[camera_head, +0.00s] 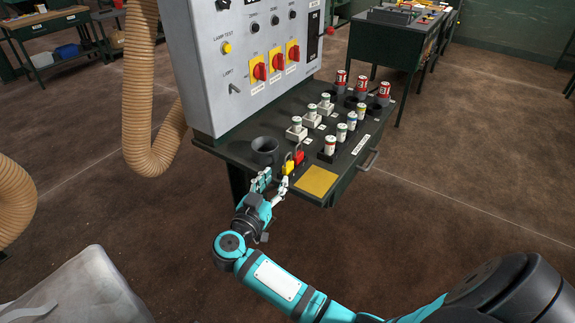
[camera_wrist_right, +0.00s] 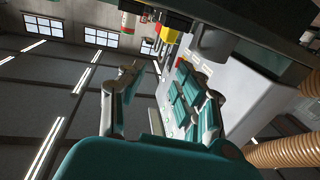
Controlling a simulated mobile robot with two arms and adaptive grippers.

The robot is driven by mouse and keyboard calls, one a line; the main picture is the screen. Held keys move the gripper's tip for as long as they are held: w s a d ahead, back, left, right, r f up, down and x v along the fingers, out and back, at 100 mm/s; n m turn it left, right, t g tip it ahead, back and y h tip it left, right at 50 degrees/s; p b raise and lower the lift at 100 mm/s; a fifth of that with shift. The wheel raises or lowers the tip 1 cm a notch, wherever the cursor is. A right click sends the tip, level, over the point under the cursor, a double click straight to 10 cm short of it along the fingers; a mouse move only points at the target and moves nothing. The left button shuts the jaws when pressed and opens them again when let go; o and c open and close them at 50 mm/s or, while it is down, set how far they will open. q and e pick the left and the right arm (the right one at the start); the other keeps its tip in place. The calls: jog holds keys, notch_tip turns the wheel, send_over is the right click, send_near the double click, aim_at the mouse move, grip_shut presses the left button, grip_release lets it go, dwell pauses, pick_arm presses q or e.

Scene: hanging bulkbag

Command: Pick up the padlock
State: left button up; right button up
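A yellow padlock (camera_head: 288,168) and a red padlock (camera_head: 299,158) stand side by side near the front edge of the dark bench (camera_head: 232,150). In the right wrist view the yellow padlock (camera_wrist_right: 171,35) and the red padlock (camera_wrist_right: 181,22) show at the top, beyond the fingertips. My right gripper (camera_head: 271,182) is at the bench's front edge, just short of the yellow padlock, with its fingers apart. In the right wrist view the right gripper (camera_wrist_right: 159,72) is open, with nothing between the fingers. My left gripper is not in view.
A black cup-like holder (camera_head: 265,150) stands left of the padlocks, and a yellow square (camera_head: 316,181) lies right of them. Several small canisters (camera_head: 330,145) stand behind. A grey control panel (camera_head: 235,75) rises at the back. A ribbed hose (camera_head: 138,90) hangs at left.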

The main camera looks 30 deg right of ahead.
aim_at(284, 168)
jog(key=x, duration=0.8)
jog(key=shift+w+a+p, duration=0.1)
jog(key=shift+w+p, duration=0.3)
jog(key=shift+w+d, duration=0.15)
jog(key=shift+d, duration=0.15)
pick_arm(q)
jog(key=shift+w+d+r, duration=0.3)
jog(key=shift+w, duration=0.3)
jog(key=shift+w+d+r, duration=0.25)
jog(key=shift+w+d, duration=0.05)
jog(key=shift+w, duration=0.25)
pick_arm(e)
jog(key=shift+c, duration=0.2)
grip_shut()
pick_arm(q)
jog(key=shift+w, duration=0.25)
pick_arm(e)
jog(key=shift+a+f, duration=0.1)
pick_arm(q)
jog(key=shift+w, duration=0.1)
